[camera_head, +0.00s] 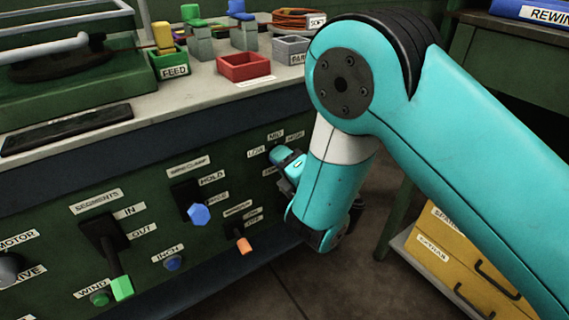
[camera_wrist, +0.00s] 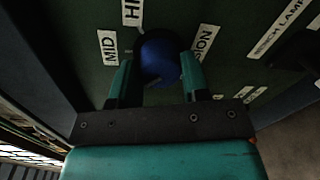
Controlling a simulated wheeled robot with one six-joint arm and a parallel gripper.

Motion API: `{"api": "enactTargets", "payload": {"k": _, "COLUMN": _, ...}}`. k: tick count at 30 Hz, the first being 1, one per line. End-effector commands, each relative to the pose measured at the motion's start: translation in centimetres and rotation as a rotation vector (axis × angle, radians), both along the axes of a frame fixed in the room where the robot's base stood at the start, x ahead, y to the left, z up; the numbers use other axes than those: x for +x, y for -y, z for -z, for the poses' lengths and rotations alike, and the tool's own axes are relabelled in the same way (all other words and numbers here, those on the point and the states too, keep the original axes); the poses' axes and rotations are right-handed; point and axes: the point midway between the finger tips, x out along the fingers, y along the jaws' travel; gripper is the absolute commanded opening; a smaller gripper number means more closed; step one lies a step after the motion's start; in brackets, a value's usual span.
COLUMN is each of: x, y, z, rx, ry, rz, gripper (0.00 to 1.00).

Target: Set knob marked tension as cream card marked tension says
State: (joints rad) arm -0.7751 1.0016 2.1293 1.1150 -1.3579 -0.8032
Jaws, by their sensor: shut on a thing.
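In the wrist view a round blue knob (camera_wrist: 160,58) stands on the dark green panel between the two teal fingers of my gripper (camera_wrist: 157,75). A partly hidden label ending in "SION" is beside it, with a "MID" label (camera_wrist: 108,47) and a cut-off "HI" label (camera_wrist: 132,11). In the head view my gripper (camera_head: 284,160) is at the panel, below the LOW, MID (camera_head: 275,135) and HIGH labels, and hides the knob. The knob's pointer direction cannot be made out. No card legibly marked tension shows; a small card (camera_head: 257,81) on the worktop is unreadable.
Left of my gripper the panel carries a blue HOLD knob (camera_head: 199,214), an orange lever (camera_head: 244,245) and a green SEGMENTS lever (camera_head: 122,288). A red bin (camera_head: 244,67) stands on the worktop above. Yellow drawers (camera_head: 460,260) stand at the lower right.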

Motion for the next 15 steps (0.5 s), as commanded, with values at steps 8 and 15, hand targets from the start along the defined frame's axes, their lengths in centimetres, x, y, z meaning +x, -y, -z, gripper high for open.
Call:
{"api": "enactTargets", "payload": {"k": 8, "x": -0.02, "y": 0.07, "z": 0.13, "rx": -0.049, "ry": 0.029, "rz": 0.002, "gripper": 0.19}}
{"api": "enactTargets", "payload": {"k": 15, "x": -0.02, "y": 0.07, "z": 0.13, "rx": -0.055, "ry": 0.033, "rz": 0.002, "gripper": 0.19}}
